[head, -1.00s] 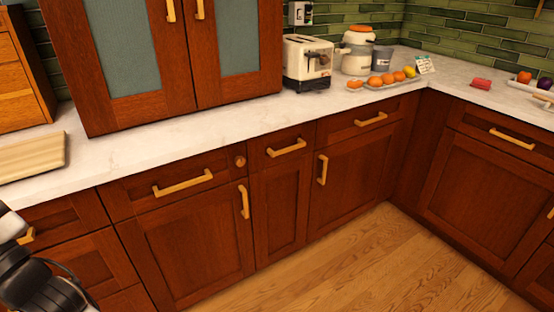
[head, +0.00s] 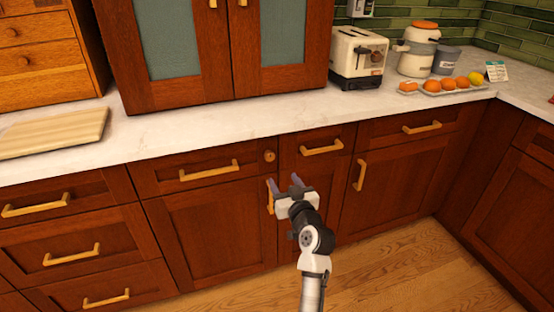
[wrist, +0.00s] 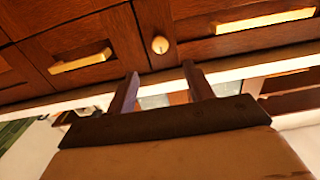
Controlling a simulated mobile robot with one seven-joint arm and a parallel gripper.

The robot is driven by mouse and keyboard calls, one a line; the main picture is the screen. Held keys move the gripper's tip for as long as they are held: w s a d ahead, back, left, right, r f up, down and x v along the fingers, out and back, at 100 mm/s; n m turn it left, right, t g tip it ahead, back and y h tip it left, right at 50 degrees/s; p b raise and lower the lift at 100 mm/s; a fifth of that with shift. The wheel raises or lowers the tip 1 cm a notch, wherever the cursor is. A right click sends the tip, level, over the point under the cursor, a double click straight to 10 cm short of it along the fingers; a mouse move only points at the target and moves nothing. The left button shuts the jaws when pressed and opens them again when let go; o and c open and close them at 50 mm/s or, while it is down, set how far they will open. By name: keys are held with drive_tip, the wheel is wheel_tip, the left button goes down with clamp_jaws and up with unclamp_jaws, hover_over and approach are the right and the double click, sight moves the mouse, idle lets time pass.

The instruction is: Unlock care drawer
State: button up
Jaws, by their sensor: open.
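I see no label naming the care drawer. The drawer's bar handle (head: 209,171) is left of the knob, and the drawer looks shut. My gripper (head: 284,183) is open and empty, a little below the knob in the head view. In the wrist view, which is turned over, the knob (wrist: 160,45) shows beyond the gap between my fingertips (wrist: 160,76), not touched. Its slot or turn position is too small to tell.
A door handle (head: 270,197) is close behind my gripper. A narrower drawer with a handle (head: 322,147) is to the right. The counter (head: 200,122) juts above, holding a cutting board (head: 52,133), toaster (head: 357,58) and fruit tray (head: 445,91). The floor (head: 400,262) at right is clear.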

sight(270, 158)
drive_tip(key=p+x, duration=0.2)
drive_tip(key=x, duration=0.9)
drive_tip(key=shift+w, duration=0.15)
clamp_jaws()
